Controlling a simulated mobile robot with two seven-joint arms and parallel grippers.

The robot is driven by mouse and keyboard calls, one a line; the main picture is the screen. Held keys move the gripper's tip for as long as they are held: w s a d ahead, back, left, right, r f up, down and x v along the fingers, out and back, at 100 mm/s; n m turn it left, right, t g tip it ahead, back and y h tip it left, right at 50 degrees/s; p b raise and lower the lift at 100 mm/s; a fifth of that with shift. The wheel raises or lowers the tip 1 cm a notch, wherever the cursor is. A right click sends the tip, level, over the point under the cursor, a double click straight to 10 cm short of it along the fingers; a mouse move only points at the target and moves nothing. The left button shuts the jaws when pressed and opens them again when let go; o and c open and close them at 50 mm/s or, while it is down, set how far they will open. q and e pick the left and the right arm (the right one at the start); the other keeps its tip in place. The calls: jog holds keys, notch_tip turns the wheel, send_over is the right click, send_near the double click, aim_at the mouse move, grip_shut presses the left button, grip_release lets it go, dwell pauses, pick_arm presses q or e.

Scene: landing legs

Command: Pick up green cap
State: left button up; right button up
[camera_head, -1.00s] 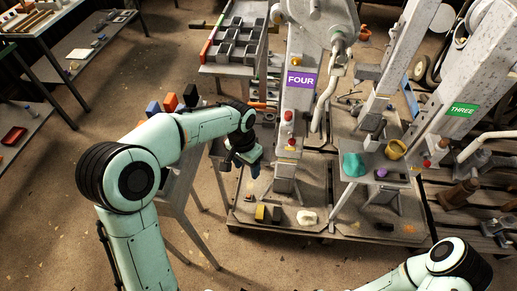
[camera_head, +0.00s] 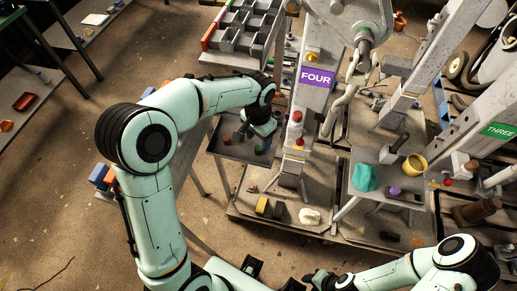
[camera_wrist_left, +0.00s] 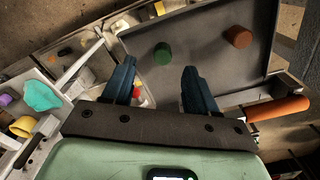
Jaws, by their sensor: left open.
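The green cap (camera_wrist_left: 162,53) is a small round piece standing on a dark grey tray (camera_wrist_left: 215,75) in the left wrist view. An orange-brown cap (camera_wrist_left: 238,37) stands to its right on the same tray. My left gripper (camera_wrist_left: 160,76) is open and empty, its two blue-grey fingers pointing toward the green cap, which shows between and just beyond the tips. In the head view my left gripper (camera_head: 252,140) hangs over the tray (camera_head: 218,143); I cannot make out the green cap there. My right gripper (camera_head: 318,279) is at the bottom edge, its jaws unclear.
The machine leg labelled FOUR (camera_head: 315,78) rises just right of the tray. A bin rack (camera_head: 243,30) stands behind it. A side table (camera_head: 365,209) holds a teal lump (camera_head: 364,178) and a yellow cup (camera_head: 414,165). An orange handle (camera_wrist_left: 278,108) lies near the right finger.

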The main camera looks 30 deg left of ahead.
aim_at(258, 148)
pick_arm(q)
jog(key=shift+w+f, duration=0.1)
jog(key=shift+f, duration=0.55)
jog(key=f, duration=0.5)
jog(key=shift+w+a, duration=0.15)
jog(key=shift+a, duration=0.05)
jog(key=shift+c, duration=0.3)
grip_shut()
